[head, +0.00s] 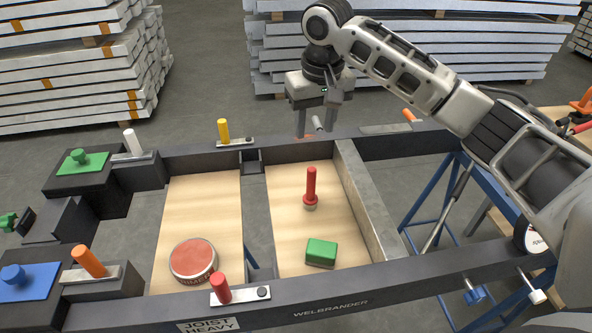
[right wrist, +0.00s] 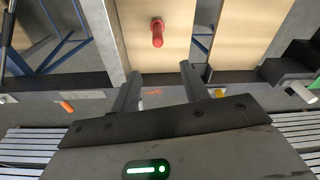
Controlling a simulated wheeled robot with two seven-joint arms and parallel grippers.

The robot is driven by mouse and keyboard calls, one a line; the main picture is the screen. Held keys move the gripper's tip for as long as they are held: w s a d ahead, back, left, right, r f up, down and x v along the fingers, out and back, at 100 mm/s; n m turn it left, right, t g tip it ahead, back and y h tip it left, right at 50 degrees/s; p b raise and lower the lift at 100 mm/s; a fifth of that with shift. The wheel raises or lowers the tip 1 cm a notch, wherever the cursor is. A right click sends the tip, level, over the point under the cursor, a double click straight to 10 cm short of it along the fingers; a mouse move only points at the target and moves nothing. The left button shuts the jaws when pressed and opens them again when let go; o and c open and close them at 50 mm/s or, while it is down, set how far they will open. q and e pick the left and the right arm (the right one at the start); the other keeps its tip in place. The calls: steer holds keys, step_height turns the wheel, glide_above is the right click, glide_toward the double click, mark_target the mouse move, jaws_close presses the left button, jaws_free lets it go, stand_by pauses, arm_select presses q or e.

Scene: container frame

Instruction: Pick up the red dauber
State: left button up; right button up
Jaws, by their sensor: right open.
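The red dauber (head: 311,186) stands upright on the right wooden board (head: 285,225), with its red handle up and a pale tip at its foot. It also shows in the right wrist view (right wrist: 157,36), beyond the fingertips. My right gripper (head: 316,128) is open and empty, fingers pointing down, above the back rail. It is behind and above the dauber, apart from it. In the right wrist view the two fingers (right wrist: 160,72) are spread, with nothing held between them. My left gripper is not in view.
A green block (head: 321,252) lies in front of the dauber. A round red tin (head: 193,260) sits on the left board. A grey divider wall (head: 370,205) rises to the dauber's right. The front rail (head: 330,300) carries another red handle (head: 220,289); a yellow handle (head: 223,130) stands at the back.

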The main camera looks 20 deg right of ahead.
mark_target(312, 169)
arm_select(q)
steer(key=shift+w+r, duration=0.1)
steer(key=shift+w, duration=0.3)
arm_select(e)
steer(key=f, duration=0.8)
steer(key=shift+w+d+f, duration=0.15)
steer(key=shift+w+f, duration=0.1)
steer(key=shift+f, duration=0.05)
steer(key=shift+w+f, duration=0.15)
steer(key=shift+f, duration=0.75)
steer(key=f, duration=0.4)
steer(key=shift+w+f, duration=0.2)
steer(key=shift+f, duration=0.2)
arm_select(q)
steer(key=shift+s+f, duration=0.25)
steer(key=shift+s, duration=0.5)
arm_select(e)
jaws_close()
